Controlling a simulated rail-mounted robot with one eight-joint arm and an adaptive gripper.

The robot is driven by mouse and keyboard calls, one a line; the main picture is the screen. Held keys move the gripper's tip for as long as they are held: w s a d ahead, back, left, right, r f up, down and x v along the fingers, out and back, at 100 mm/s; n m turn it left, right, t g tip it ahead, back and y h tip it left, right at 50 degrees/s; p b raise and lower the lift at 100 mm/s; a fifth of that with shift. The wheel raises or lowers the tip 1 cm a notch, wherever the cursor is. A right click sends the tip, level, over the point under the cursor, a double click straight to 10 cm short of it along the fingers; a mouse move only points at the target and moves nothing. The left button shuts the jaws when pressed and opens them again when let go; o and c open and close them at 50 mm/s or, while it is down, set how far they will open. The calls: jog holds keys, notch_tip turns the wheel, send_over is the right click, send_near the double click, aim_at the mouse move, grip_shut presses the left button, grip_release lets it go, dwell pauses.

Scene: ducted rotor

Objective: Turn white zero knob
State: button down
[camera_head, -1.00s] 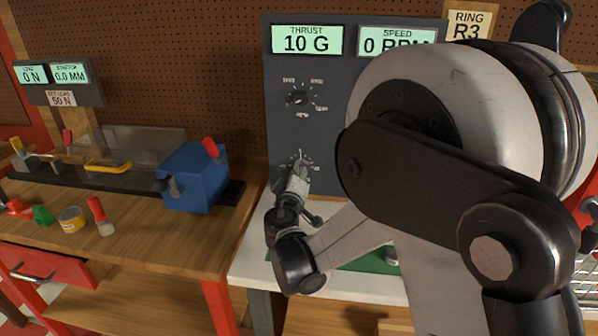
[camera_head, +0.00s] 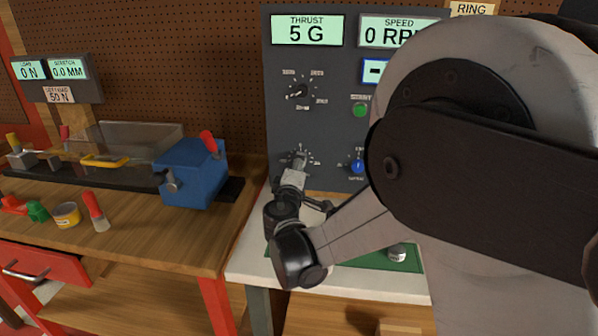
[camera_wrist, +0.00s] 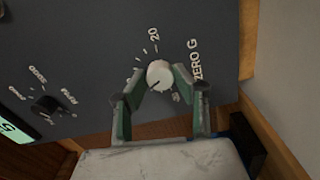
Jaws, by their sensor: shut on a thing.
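The white zero knob (camera_wrist: 159,75) shows in the wrist view on the dark panel, with tick marks, a "20" and the label "ZERO G" around it. My gripper (camera_wrist: 158,84) has its two green fingers on either side of the knob, shut on it. In the head view my gripper (camera_head: 296,168) reaches the lower left dial of the panel (camera_head: 330,120) and hides most of the knob. The thrust display (camera_head: 307,30) reads 5 G.
A black selector knob (camera_head: 298,91) sits above. A green button (camera_head: 360,109) and a blue knob (camera_head: 357,166) are to the right. The speed display (camera_head: 400,32) reads 0. A blue block (camera_head: 192,172) stands on the wooden bench at left. My arm covers the right side.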

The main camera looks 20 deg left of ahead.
jog(key=n+b, duration=0.2)
jog(key=n, duration=0.2)
jog(key=shift+n, duration=0.4)
dwell(0.4)
jog(key=c, duration=1.4)
grip_release()
jog(key=shift+o, duration=0.2)
jog(key=shift+s, duration=0.1)
jog(key=s+d, duration=0.1)
jog(key=s, duration=1.1)
jog(key=shift+d, duration=0.4)
